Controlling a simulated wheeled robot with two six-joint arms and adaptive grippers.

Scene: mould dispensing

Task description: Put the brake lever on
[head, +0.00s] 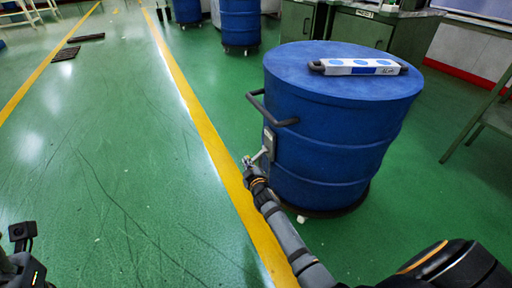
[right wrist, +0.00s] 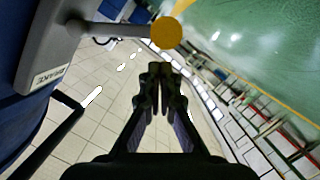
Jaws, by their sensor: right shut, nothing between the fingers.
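A blue drum (head: 325,150) stands on the green floor, with a grey brake plate (head: 269,143) on its side. The plate also shows in the right wrist view (right wrist: 62,38), with a label reading BRAKE. The brake lever (head: 257,155) sticks out from the plate, down and left in the head view. In the right wrist view the lever (right wrist: 118,30) ends in a round yellow knob (right wrist: 167,32). My right gripper (head: 249,170) is shut and empty beside the knob; its fingertips (right wrist: 157,75) appear just below it. I cannot tell whether they touch. My left gripper's fingers are out of view.
A dark handle (head: 270,112) juts from the drum above the plate. A white and blue bar-shaped object (head: 360,67) lies on the drum's lid. More blue drums (head: 240,22) and green cabinets (head: 345,28) stand behind. The floor left of the yellow line (head: 200,115) is mostly clear.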

